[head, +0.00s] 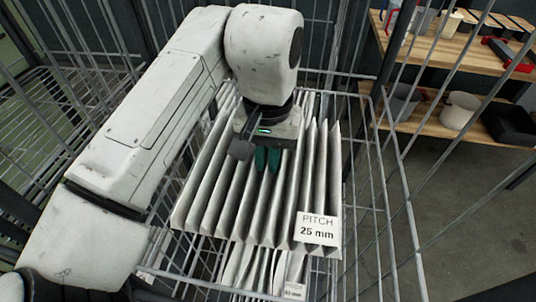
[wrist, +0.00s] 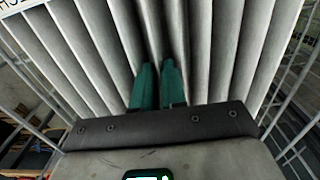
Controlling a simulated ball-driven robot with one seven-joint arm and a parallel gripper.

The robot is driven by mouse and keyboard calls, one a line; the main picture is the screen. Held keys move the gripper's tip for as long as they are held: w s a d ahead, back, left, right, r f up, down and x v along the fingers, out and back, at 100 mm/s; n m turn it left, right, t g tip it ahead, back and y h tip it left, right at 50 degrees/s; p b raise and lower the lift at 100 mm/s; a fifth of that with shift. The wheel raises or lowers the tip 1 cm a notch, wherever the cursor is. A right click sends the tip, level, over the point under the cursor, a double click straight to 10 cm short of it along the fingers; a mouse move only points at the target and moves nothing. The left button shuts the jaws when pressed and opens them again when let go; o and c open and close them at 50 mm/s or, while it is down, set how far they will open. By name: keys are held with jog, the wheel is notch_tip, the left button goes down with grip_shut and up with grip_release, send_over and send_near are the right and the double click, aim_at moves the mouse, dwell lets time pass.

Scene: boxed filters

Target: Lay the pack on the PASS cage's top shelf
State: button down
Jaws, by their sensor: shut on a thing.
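The pack is a grey-white pleated filter (head: 235,195) with a white label reading "PITCH 25 mm" (head: 317,229). It lies roughly flat within a wire cage (head: 385,185); I cannot tell whether it rests on a shelf or hangs clear. My gripper (head: 267,160) points down at the pack's middle with its green fingers shut on a pleat. In the wrist view, the fingers (wrist: 158,72) sit close together among the pleats (wrist: 215,50). The pack hides most of what lies under it. No PASS sign is readable.
A second pleated filter (head: 255,270) with a small label (head: 294,291) shows below the pack. Wire bars stand close on both sides. A wooden shelf unit (head: 440,125) with pots and a black bin (head: 510,125) stands at right. Open floor (head: 470,220) lies before it.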

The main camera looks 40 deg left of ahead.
jog(key=shift+f+p, duration=0.3)
jog(key=shift+p, duration=0.05)
dwell(0.3)
jog(key=c, duration=1.5)
grip_release()
jog(key=shift+o, duration=0.2)
jog(key=shift+r, duration=0.1)
jog(key=shift+r+p, duration=2.2)
jog(key=shift+p, duration=0.15)
